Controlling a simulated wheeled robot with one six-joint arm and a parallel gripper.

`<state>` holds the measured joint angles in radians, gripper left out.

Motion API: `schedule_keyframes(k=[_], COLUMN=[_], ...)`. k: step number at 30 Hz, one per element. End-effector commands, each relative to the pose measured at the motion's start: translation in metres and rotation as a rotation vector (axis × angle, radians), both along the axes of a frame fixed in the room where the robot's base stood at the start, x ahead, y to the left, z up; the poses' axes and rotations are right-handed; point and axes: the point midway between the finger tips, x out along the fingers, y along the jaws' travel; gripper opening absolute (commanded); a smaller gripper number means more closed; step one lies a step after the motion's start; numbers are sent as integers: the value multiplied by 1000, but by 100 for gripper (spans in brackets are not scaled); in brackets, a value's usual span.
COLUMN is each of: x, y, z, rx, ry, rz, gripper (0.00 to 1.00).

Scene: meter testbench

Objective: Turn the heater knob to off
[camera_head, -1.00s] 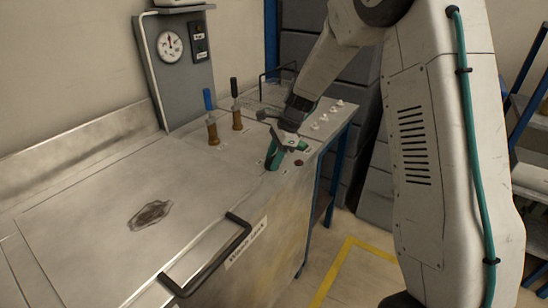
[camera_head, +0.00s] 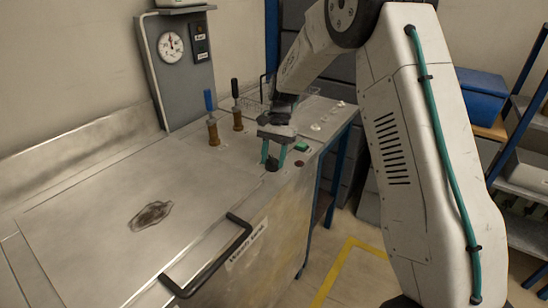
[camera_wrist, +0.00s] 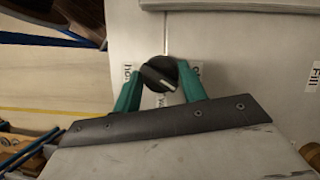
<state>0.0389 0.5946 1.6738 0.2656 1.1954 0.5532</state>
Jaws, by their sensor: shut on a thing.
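The heater knob is a round black knob with a pale pointer line, on the bench top near its front edge. It shows in the wrist view (camera_wrist: 160,74) between my gripper's two green fingers, with partly covered labels on both sides. In the head view the knob (camera_head: 272,164) sits low between the fingertips. My gripper (camera_head: 274,158) points down at the panel from above and is shut on the knob. It also shows in the wrist view (camera_wrist: 158,88). Fingers hide part of the label lettering.
A green button (camera_head: 301,146) and a dark red button (camera_head: 299,163) sit right of the knob. Two upright valve levers (camera_head: 237,115) stand behind, left of my gripper. A gauge panel (camera_head: 171,46) is at the back. A black lid handle (camera_head: 213,262) is at the front.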

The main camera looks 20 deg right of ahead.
Motion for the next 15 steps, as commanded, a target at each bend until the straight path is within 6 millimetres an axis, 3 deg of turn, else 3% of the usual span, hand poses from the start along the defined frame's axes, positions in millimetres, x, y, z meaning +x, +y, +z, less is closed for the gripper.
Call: schedule_keyframes(k=[15], x=[2], y=[3], z=[0], rx=[-1], ry=[-3], rz=[430], gripper=[19])
